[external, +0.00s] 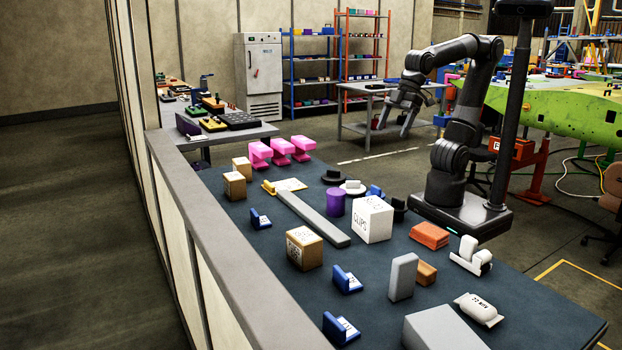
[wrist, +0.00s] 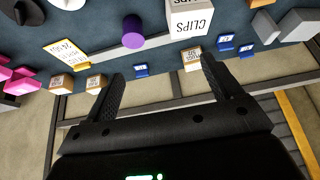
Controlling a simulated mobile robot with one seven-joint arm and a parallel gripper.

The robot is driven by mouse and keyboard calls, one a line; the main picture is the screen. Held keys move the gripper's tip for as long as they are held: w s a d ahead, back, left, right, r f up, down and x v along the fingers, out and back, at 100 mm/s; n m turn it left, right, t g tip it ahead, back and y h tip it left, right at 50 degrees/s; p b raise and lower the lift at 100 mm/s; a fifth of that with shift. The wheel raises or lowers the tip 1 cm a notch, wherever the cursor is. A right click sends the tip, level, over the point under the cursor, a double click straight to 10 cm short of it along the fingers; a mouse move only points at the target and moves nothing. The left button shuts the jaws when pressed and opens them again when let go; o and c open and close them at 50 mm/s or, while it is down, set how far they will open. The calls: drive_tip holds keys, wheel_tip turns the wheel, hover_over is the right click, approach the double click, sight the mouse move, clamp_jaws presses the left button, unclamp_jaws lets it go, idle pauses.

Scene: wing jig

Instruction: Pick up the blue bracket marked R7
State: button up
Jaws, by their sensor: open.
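Several small blue brackets with white labels lie on the dark table. In the external view one (external: 260,219) is near the far left edge, one (external: 346,281) is nearer, and one (external: 340,328) is at the front. A further blue piece (external: 375,191) stands behind the white box. I cannot read which is marked R7. The wrist view shows three brackets: one (wrist: 141,70) between the fingers' directions, and two (wrist: 225,42) (wrist: 246,50) at the right. My gripper (external: 394,116) is open and empty, raised beyond the table's far side; its fingers also show in the wrist view (wrist: 161,70).
A white CLIPS box (external: 373,219), a purple cylinder (external: 335,202), a long grey bar (external: 313,218) and cardboard boxes (external: 304,248) stand among the brackets. Pink pieces (external: 281,150) are at the far end. A raised grey ledge (external: 215,225) runs along the left edge.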

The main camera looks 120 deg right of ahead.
drive_tip(key=w+a+r, duration=0.1)
drive_tip(key=w+a, duration=0.3)
drive_tip(key=w, duration=0.3)
drive_tip(key=w+a+r, duration=0.1)
drive_tip(key=w+a, duration=0.2)
drive_tip(key=w, duration=0.4)
hover_over(347, 326)
drive_tip(key=s, duration=0.3)
drive_tip(key=shift+n+g, duration=0.4)
drive_tip(key=f, duration=2.4)
drive_tip(key=shift+a, duration=0.2)
drive_tip(key=x, duration=0.5)
drive_tip(key=shift+d+f, duration=0.1)
drive_tip(key=shift+d, duration=0.25)
drive_tip(key=shift+c, duration=0.2)
drive_tip(key=c, duration=1.1)
